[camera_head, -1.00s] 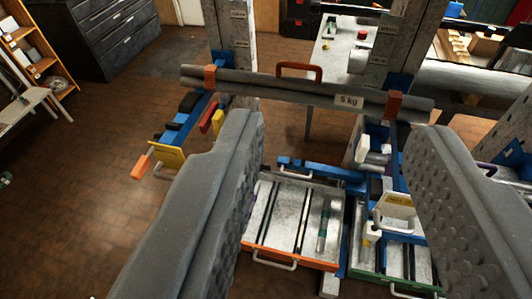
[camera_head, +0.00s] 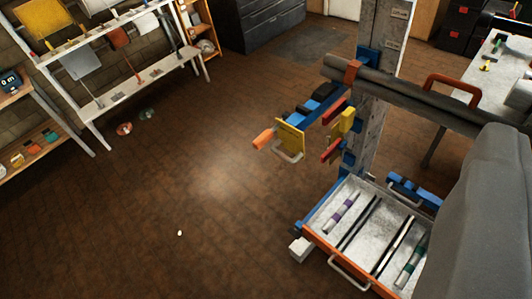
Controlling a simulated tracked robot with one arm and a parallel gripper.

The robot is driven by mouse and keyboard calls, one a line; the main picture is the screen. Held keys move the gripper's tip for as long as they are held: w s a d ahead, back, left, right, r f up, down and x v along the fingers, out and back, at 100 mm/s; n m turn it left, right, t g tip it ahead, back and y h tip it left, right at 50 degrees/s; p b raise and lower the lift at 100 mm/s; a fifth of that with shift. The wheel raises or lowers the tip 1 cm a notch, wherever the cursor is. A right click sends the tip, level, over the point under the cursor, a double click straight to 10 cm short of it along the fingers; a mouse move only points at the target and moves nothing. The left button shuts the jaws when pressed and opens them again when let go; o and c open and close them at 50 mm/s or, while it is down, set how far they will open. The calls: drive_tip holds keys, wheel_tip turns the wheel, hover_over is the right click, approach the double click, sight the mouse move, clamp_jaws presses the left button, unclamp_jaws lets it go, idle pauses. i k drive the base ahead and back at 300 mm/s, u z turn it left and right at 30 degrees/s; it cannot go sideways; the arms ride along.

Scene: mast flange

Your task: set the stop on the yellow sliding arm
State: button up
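A blue arm with a black block and an orange tip sticks out left from the mast (camera_head: 381,60). A yellow plate with a grey handle (camera_head: 290,138) sits on it near the orange tip (camera_head: 264,138). Beside it near the mast are a yellow block (camera_head: 346,121) and red pieces (camera_head: 334,113). I cannot tell which piece is the stop. One grey finger of my gripper (camera_head: 485,215) shows at the right edge, apart from these parts. The other finger is out of view, so the opening is hidden.
A grey bar (camera_head: 425,98) with a red handle crosses the mast. Below is an orange-fronted tray (camera_head: 330,258) holding rods and purple- and green-banded tubes. Shelves stand at upper left. The brown floor (camera_head: 190,190) at left is mostly clear.

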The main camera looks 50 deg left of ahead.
sight(267, 135)
drive_tip(key=z, duration=1.55)
drive_tip(key=k, duration=1.25)
drive_tip(key=u, duration=1.5)
drive_tip(key=i, duration=1)
drive_tip(key=z, duration=0.1)
